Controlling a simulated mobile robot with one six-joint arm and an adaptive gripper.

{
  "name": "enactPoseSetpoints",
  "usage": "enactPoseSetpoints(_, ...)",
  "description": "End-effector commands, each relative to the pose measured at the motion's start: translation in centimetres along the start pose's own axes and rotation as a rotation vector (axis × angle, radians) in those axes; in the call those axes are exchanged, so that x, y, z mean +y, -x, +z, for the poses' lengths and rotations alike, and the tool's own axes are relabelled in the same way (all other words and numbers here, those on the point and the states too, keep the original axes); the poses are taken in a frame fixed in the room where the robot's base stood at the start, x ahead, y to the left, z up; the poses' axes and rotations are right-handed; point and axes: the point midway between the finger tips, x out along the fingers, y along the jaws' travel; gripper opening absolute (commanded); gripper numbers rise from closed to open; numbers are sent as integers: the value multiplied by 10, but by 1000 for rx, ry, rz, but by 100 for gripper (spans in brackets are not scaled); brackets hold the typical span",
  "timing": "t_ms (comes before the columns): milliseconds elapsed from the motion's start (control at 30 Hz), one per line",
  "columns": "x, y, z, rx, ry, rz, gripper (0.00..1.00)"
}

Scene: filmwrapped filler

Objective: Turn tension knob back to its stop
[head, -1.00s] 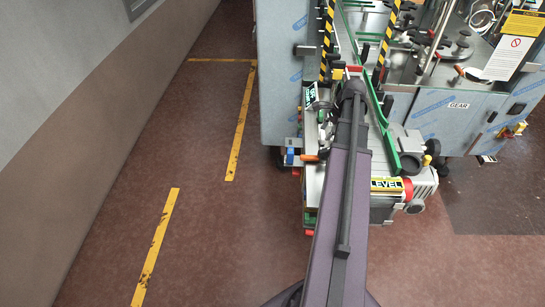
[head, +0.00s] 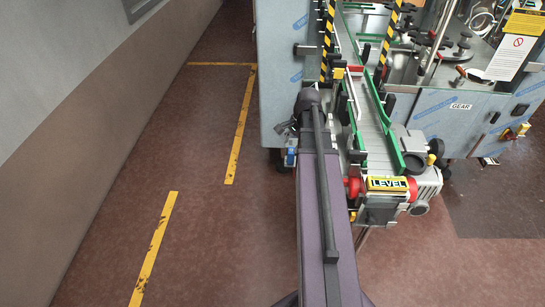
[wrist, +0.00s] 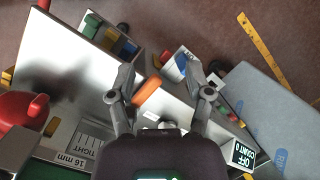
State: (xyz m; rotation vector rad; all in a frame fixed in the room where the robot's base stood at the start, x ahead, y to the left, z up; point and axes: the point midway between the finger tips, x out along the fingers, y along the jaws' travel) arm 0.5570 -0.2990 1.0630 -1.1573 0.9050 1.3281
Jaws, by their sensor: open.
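In the wrist view my gripper (wrist: 160,76) is open, its two fingers spread above the side of the conveyor end. An orange handle-like piece (wrist: 147,90) shows between the fingers, nearer the left one; I cannot tell its depth, and nothing looks gripped. A plate reading "TIGHT" and "16 mm" (wrist: 88,142) lies at lower left, beside a large red rounded part (wrist: 20,118). No part is clearly marked as the tension knob, so I cannot tell which one it is. In the head view my arm hides most of the gripper and this area.
The conveyor (head: 372,125) has green guide rails. A "LEVEL" label (head: 387,183) is at its near end. A display reading "OFF" and "COUNT 0" (wrist: 243,155) is close to my gripper's right side. A blue-and-white part (wrist: 174,66) lies beyond the fingertips. Floor at left is clear.

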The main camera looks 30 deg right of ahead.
Motion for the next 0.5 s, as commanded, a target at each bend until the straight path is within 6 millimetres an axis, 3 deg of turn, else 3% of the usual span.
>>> enactPoseSetpoints(500,-14,-36,52,28,259,45,66)
